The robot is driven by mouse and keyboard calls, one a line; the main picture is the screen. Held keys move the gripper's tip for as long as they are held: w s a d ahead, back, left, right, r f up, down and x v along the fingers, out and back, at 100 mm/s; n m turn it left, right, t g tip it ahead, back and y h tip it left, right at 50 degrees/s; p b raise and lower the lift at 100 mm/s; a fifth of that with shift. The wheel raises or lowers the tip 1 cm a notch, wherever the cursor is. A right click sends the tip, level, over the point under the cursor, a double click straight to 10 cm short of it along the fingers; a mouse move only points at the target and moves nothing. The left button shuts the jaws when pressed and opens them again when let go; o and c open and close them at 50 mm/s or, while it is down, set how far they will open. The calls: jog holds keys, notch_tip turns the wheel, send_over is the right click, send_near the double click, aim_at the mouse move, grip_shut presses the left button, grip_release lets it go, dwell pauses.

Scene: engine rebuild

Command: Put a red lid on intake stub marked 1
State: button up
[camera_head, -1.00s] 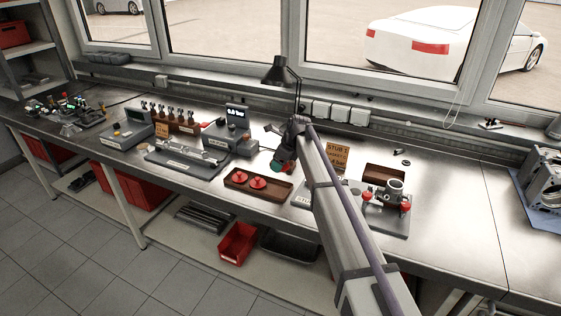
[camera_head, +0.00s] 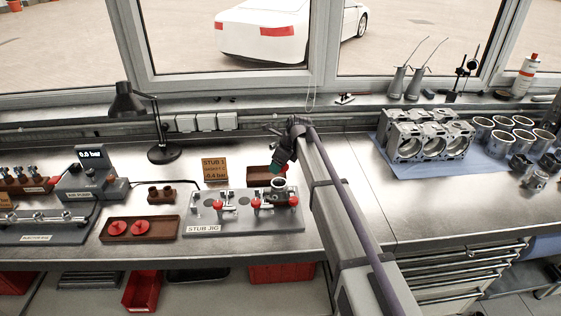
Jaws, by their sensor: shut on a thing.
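My gripper (camera_head: 281,162) is above and just behind the stub jig (camera_head: 205,229). It is shut on a red lid (camera_head: 276,169), of which only a small red part shows beneath the dark gripper body. A grey round, open-topped stub (camera_head: 279,185) stands on the jig's right part, just below the gripper and apart from it as far as I can tell. Red-knobbed clamps (camera_head: 256,204) sit around it. Two more red lids (camera_head: 117,228) lie in a brown tray (camera_head: 166,233) to the left. No number on the stub is readable.
A dark red tray (camera_head: 258,175) lies behind the gripper. A small brown block (camera_head: 160,193), desk lamp (camera_head: 163,153) and engine block (camera_head: 425,135) are around. The bench right of my arm is clear in front.

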jog(key=shift+a+f, duration=0.1)
jog(key=shift+f, duration=0.2)
notch_tip(320, 180, down, 4)
jog(key=b, duration=0.4)
jog(key=shift+f+b, duration=0.1)
jog(key=shift+b, duration=0.2)
jog(key=shift+f+b, duration=0.45)
dwell(0.5)
jog(key=shift+f+b, duration=0.35)
jog(key=shift+f, duration=0.25)
dwell(0.9)
jog(key=o, duration=1)
